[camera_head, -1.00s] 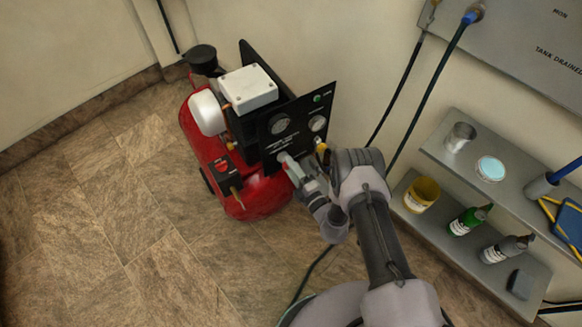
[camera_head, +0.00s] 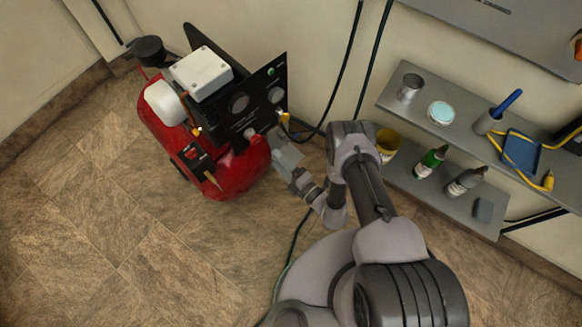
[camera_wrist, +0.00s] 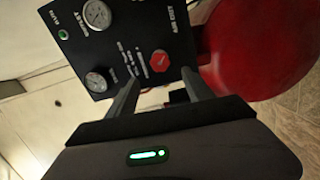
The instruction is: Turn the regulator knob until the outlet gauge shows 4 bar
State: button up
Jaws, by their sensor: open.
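The regulator knob (camera_wrist: 160,61), red and faceted, is on the black panel (camera_wrist: 130,35). Two round gauges sit on the panel, a larger one (camera_wrist: 97,14) and a smaller one (camera_wrist: 96,82). Lettering by the larger one seems to read outlet; the needles are too small to read. My gripper (camera_wrist: 160,76) is open and faces the knob, one finger to each side of it in the wrist view. In the head view my gripper (camera_head: 279,145) is apart from the knob.
The red compressor tank (camera_head: 235,172) stands under the panel. Wall shelves (camera_head: 390,97) with bottles and a yellow pot are at the right. The floor left is clear.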

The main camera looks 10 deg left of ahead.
jog(key=p+v, duration=0.1)
jog(key=v, duration=0.6)
jog(key=w+a+r+n+g+y, duration=0.2)
jog(key=r+n+g, duration=0.4)
jog(key=r+n, duration=0.5)
jog(key=w+a+r+n+g+y, duration=0.25)
jog(key=r+n+g, duration=0.4)
jog(key=r, duration=0.95)
jog(key=s+d+r+n+g+h, duration=0.1)
jog(key=s+r+n+h, duration=0.2)
jog(key=r+n, duration=0.2)
jog(key=s+r+n+g+h, duration=0.2)
jog(key=s+r+n, duration=0.15)
jog(key=r, duration=0.25)
jog(key=s+d+r+n+t+h, duration=0.5)
jog(key=d+r+n, duration=0.1)
jog(key=d+n, duration=0.1)
jog(key=s+d+r+n+t+h, duration=0.4)
jog(key=s+d+r+n+h, duration=0.1)
jog(key=d, duration=0.4)
jog(key=shift+s+d+r+n+t+h, duration=0.2)
jog(key=shift+r+n+t+h, duration=0.3)
jog(key=shift+n, duration=0.7)
